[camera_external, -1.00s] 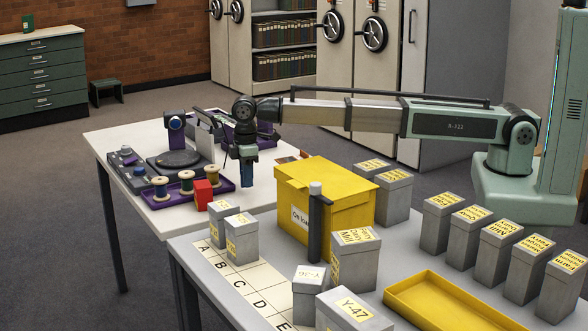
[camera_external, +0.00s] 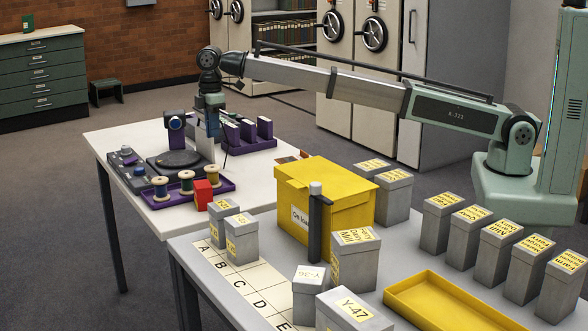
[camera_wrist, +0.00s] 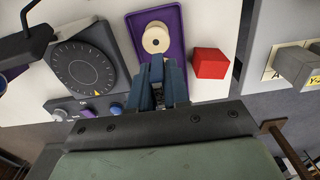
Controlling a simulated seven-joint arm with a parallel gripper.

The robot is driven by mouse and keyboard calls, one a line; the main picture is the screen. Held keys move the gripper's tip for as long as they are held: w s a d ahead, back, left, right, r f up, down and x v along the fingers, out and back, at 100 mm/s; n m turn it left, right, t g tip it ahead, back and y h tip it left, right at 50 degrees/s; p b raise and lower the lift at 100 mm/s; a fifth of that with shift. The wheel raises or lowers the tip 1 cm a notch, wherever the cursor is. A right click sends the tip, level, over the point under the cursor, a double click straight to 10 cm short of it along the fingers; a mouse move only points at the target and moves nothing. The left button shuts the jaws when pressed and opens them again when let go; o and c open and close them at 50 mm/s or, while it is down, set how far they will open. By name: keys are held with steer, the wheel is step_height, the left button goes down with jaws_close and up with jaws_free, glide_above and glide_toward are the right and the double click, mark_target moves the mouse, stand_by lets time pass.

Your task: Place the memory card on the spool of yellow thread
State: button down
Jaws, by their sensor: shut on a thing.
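My gripper (camera_external: 212,128) is raised above the back part of the white table, behind the spools in the external view. In the wrist view, my gripper (camera_wrist: 159,72) has its blue fingers close together over the purple tray. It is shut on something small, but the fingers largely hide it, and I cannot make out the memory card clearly. One cream spool top (camera_wrist: 156,39) shows beyond the fingertips.
A red block (camera_external: 203,195) stands beside the purple tray (camera_external: 226,187). A dark turntable-like device (camera_external: 174,162) and a knobbed panel (camera_external: 126,165) are nearby. A purple slotted rack (camera_external: 250,138) stands at the back. A yellow box (camera_external: 325,200) and grey boxes fill the nearer table.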

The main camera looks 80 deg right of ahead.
mark_target(212, 167)
steer(key=shift+w+d+f, duration=0.1)
steer(key=shift+w+f, duration=0.05)
steer(key=shift+f, duration=1.4)
steer(key=shift+w+a+f, duration=0.1)
steer(key=shift+w+f, duration=0.05)
steer(key=shift+f, duration=1.45)
steer(key=shift+w+d+f, duration=0.1)
steer(key=shift+w+f, duration=0.05)
steer(key=shift+f, duration=1.4)
steer(key=shift+f, duration=0.15)
steer(key=c, duration=1.1)
jaws_free()
step_height(212, 167, up, 12)
steer(key=shift+r, duration=0.2)
